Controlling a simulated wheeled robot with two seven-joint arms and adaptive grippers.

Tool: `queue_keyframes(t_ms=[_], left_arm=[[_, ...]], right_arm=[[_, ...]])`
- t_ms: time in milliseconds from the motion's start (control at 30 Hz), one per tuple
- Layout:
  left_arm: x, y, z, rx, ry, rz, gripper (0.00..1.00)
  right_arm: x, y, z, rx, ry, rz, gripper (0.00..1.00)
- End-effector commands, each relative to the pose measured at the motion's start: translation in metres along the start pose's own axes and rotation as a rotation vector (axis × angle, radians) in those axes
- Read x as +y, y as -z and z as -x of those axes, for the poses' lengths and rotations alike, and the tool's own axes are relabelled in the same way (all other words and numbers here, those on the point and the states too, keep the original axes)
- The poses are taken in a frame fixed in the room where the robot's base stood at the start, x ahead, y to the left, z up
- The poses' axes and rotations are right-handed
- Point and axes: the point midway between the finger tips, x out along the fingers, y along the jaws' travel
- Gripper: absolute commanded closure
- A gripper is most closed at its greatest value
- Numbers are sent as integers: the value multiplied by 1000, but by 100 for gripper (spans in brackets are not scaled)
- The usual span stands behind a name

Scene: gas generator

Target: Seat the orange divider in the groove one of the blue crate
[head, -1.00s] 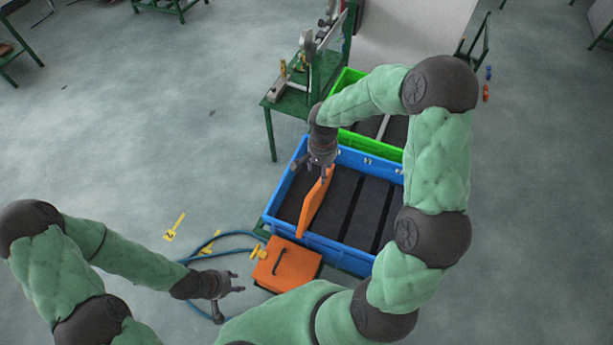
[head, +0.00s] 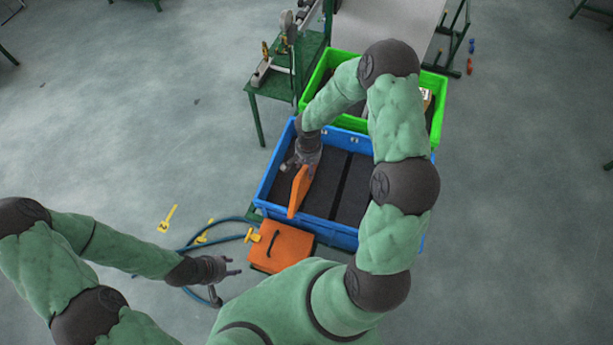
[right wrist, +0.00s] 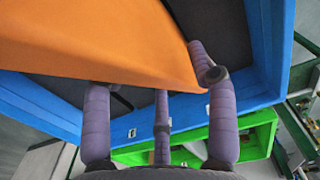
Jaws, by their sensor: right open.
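The orange divider (head: 299,190) stands on edge inside the left part of the blue crate (head: 268,180), leaning a little. Dark slots cross the crate's dark floor; I cannot tell whether the divider's lower edge sits in one. My right gripper (head: 303,164) is at the divider's far upper end with its fingers spread. In the right wrist view the divider (right wrist: 110,40) fills the upper left, and the open fingers (right wrist: 160,95) are at its edge; one fingertip is close to or touching it. My left gripper (head: 232,268) is open and empty, left of the orange box.
A green crate (head: 436,100) stands behind the blue one. An orange box (head: 283,248) with a dark handle lies at the crate's near side. A blue hose (head: 190,243) and yellow tags (head: 168,218) are on the floor at left. A green table (head: 262,88) stands behind left.

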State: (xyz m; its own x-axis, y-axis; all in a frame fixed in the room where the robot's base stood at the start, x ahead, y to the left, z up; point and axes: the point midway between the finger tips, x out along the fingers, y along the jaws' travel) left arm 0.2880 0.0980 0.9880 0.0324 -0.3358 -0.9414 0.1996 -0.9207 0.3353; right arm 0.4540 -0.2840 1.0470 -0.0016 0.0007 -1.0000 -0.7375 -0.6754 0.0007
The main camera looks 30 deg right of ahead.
Motion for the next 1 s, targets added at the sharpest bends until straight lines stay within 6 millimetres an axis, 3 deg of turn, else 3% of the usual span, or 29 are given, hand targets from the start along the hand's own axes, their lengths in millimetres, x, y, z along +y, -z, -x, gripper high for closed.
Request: queue_keyframes(t_ms=[267,500,833,1000], left_arm=[[0,0,0,0,0,0,60],[0,0,0,0,0,0,60],[0,0,0,0,0,0,60],[-1,0,-2,0,0,0,60]], right_arm=[[0,0,-4,0,0,1,42],[0,0,-4,0,0,1,100],[0,0,-2,1,1,1,100],[-1,2,14,5,3,-1,100]])
